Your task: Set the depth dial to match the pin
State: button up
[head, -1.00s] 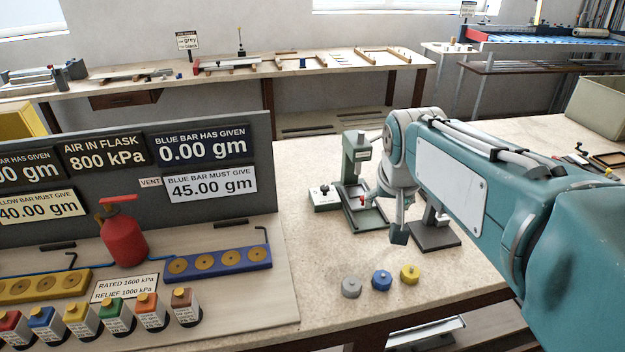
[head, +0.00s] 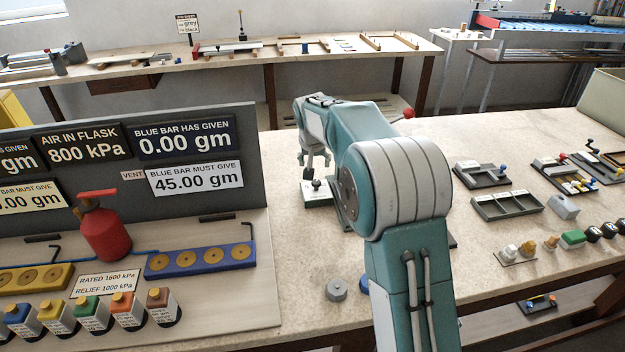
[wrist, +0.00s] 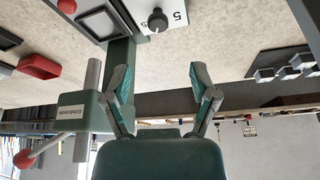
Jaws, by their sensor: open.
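The dial is a black knob (wrist: 157,19) on a white plate with a 5 printed beside it, at the top of the wrist view. In the head view the dial (head: 316,184) sits on a small green-sided box on the bench, partly behind my arm. My gripper (wrist: 160,78) is open and empty, its two fingers apart from the knob. In the head view my gripper (head: 318,163) hangs just above the dial box. The green press (wrist: 75,112) stands close by in the wrist view; my arm mostly hides it in the head view. I cannot identify the pin.
The press lever has a red ball (wrist: 25,160). A red tray (wrist: 39,66) lies near it. A grey panel (head: 230,130) with readouts stands left of the dial. A grey knob (head: 336,288) sits at the bench front. Bench space between is clear.

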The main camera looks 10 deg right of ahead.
aim_at(316, 182)
jog(key=x, duration=1)
jog(key=shift+d, duration=0.15)
grip_shut()
